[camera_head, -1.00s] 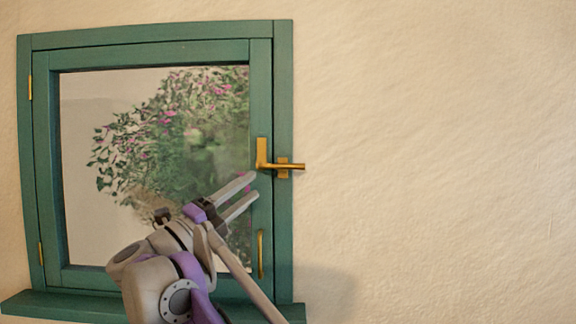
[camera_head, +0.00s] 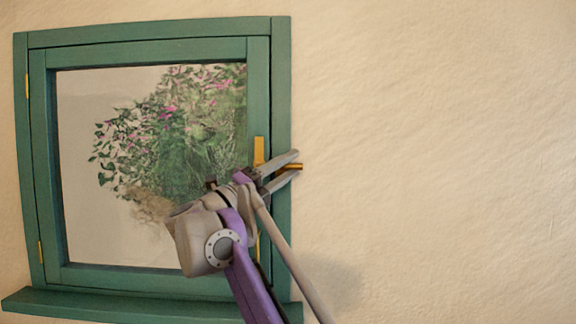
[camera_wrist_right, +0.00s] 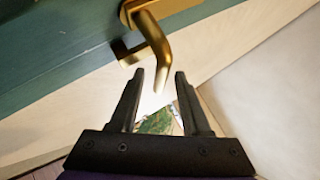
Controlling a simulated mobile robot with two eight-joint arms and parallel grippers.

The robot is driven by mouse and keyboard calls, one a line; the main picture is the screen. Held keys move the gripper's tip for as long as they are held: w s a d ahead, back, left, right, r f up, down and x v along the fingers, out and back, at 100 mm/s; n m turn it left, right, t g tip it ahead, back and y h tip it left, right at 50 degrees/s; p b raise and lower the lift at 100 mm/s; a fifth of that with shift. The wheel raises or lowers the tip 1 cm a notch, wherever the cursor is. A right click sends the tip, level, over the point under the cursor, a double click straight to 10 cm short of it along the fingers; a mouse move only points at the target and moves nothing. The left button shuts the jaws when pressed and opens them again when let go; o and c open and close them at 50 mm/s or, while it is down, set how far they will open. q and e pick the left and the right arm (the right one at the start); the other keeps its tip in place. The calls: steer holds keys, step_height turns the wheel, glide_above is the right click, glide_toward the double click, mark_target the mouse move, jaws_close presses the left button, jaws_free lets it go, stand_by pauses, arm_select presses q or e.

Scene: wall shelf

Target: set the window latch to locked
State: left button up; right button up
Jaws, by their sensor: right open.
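The brass window latch (camera_head: 259,149) sits on the right side of the green window sash. Its lever points sideways to the right across the frame, and its end shows between my right gripper's fingers (camera_head: 297,163). In the right wrist view the bent brass lever (camera_wrist_right: 153,42) reaches down from its mount to between the open fingertips (camera_wrist_right: 159,75). The fingers stand apart on both sides of the lever's end; I cannot tell whether they touch it. A small brass catch (camera_wrist_right: 125,50) is beside the lever. My left gripper is not in view.
The green window (camera_head: 150,46) looks closed, with brass hinges (camera_head: 40,251) on its left. A green sill (camera_head: 110,304) juts out below. The pull handle low on the sash is mostly hidden by my arm. The wall (camera_head: 440,150) to the right is bare.

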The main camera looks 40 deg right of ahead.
steer(key=shift+d, duration=0.2)
steer(key=shift+c, duration=0.3)
jaws_close()
stand_by(1.0)
steer(key=shift+s+a+m+g+y+p, duration=0.15)
steer(key=shift+a+m+g+y+p, duration=0.2)
steer(key=shift+m+y+p, duration=0.4)
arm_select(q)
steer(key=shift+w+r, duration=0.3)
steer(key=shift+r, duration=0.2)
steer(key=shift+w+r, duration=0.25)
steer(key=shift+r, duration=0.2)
arm_select(e)
steer(key=shift+w+f+m+g+y, duration=0.25)
steer(key=shift+f+m+g+y, duration=0.1)
steer(key=shift+f+m+y, duration=0.7)
